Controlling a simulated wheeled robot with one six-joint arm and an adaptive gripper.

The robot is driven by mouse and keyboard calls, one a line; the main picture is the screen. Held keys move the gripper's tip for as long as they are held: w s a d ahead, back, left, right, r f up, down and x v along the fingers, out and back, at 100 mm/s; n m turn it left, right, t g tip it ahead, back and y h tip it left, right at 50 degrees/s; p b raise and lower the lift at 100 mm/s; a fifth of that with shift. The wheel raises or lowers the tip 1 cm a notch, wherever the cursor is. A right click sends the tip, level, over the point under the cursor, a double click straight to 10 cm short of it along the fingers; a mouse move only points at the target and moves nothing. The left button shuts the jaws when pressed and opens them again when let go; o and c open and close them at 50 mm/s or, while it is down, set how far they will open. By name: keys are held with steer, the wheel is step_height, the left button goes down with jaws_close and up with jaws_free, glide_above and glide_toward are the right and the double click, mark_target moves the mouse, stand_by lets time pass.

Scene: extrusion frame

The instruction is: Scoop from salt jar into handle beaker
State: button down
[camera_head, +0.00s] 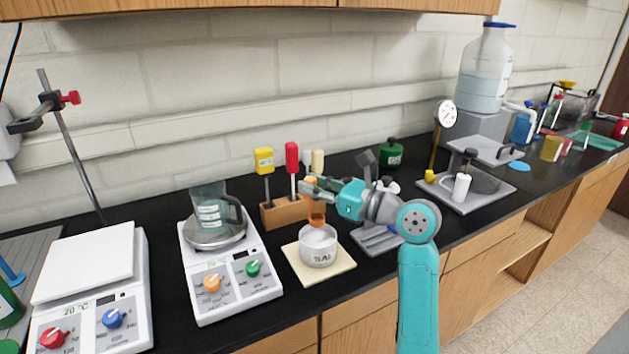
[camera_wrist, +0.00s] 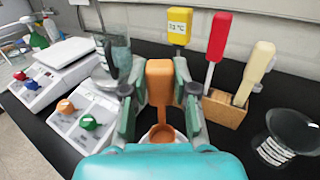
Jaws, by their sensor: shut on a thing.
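A wooden block (camera_head: 283,212) holding upright yellow, red and cream-handled tools stands just behind the jar. The white device (camera_head: 232,285) with orange and green knobs is left of the mat (camera_head: 328,276). Another white device (camera_head: 90,285) and a clamp stand (camera_head: 68,140) are farther left.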

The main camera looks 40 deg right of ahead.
mark_target(315, 216)
steer(key=shift+d+f, duration=0.1)
steer(key=shift+f, duration=2.85)
steer(key=shift+r, duration=0.1)
steer(key=shift+r, duration=4.9)
steer(key=shift+s+d, duration=0.1)
